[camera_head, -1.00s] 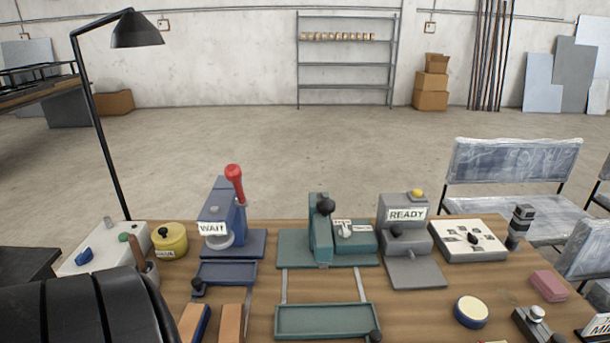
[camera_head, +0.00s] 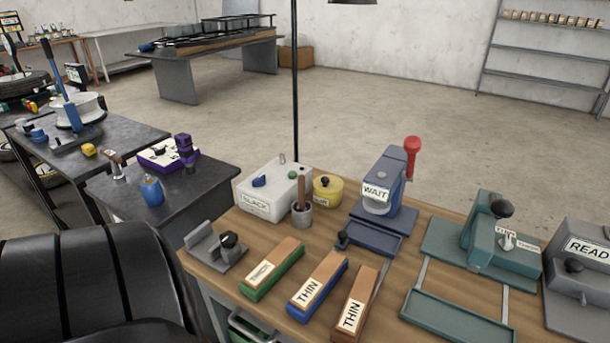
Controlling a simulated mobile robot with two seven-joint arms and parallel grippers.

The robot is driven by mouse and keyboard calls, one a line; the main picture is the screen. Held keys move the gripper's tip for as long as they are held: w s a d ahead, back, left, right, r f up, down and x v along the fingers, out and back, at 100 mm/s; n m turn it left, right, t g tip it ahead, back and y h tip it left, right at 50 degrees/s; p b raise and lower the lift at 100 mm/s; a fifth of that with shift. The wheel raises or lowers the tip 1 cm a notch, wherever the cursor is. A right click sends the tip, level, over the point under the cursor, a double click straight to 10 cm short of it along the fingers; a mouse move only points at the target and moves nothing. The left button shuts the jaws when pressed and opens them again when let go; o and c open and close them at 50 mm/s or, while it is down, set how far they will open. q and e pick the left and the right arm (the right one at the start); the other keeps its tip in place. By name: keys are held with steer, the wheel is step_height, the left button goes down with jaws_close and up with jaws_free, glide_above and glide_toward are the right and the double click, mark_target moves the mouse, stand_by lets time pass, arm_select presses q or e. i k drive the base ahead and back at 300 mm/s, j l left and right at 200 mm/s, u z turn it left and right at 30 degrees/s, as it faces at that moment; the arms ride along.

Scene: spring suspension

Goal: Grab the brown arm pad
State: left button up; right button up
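The brown arm pad (camera_head: 356,305) lies on the wooden workbench near its front edge, at the bottom of the head view. It is a long brown block with a white THIN label on top, and its near end reaches close to the picture's bottom edge. Left of it lie two similar pads: one with a blue base (camera_head: 317,283) and a THIN label, and one with a green base (camera_head: 272,268) and a label that seems to read THICK. The three lie side by side, apart from each other. Neither of my grippers shows in the head view.
Behind the pads stand a blue WAIT press (camera_head: 383,195) with a red-knobbed lever, a white box (camera_head: 270,195) and a yellow pot (camera_head: 327,188). A grey bracket (camera_head: 213,246) lies left. A green fixture (camera_head: 455,315) stands right. A black padded shape (camera_head: 90,275) fills the lower left.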

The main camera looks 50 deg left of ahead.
mark_target(348, 329)
steer(key=u, duration=1.2)
